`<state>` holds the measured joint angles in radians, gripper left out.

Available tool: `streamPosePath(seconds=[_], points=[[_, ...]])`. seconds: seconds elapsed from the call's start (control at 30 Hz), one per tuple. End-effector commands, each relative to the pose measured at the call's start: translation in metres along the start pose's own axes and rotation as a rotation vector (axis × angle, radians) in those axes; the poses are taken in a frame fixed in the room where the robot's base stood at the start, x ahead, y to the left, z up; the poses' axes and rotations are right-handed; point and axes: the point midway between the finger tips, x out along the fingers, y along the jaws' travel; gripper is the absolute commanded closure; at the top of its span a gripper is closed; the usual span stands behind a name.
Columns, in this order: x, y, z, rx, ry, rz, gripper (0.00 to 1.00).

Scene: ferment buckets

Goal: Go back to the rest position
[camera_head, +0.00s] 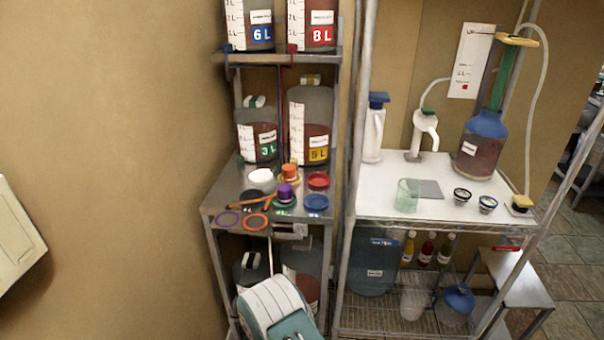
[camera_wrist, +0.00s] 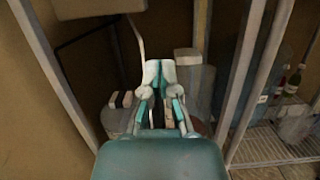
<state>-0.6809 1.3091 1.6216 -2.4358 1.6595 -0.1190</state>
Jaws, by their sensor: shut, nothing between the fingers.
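My gripper (camera_wrist: 158,72) is in the middle of the wrist view, its pale fingertips together and nothing held between them. It points at the space below the small metal table, where pale-capped containers (camera_wrist: 118,115) stand behind it. In the head view a white and teal part of my arm shows at the bottom centre, in front of the table's lower space; the fingertips cannot be made out there.
The metal table (camera_head: 222,190) holds coloured caps and rings, with buckets at its back and on the shelf above. A wire rack (camera_head: 450,222) with a large blue-topped bottle (camera_head: 480,150) stands at right. Bare wall is at left.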

Motion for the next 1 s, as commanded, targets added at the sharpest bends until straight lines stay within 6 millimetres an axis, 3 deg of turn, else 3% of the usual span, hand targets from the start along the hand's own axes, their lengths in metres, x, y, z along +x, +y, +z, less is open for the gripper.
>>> streamPosePath(seconds=[0.07,0.17,0.3,0.47,0.63,0.77,1.0], points=[[0.009,-0.007,0.011,0.009,-0.003,-0.038,1.00],[0.030,-0.034,0.039,0.034,0.000,-0.152,1.00],[0.057,-0.087,0.091,0.097,0.012,-0.371,1.00],[0.068,-0.146,0.144,0.191,0.029,-0.613,1.00],[0.061,-0.204,0.196,0.318,0.046,-0.860,1.00],[0.044,-0.244,0.231,0.436,0.058,-1.038,1.00],[-0.004,-0.303,0.284,0.701,0.074,-1.340,1.00]])
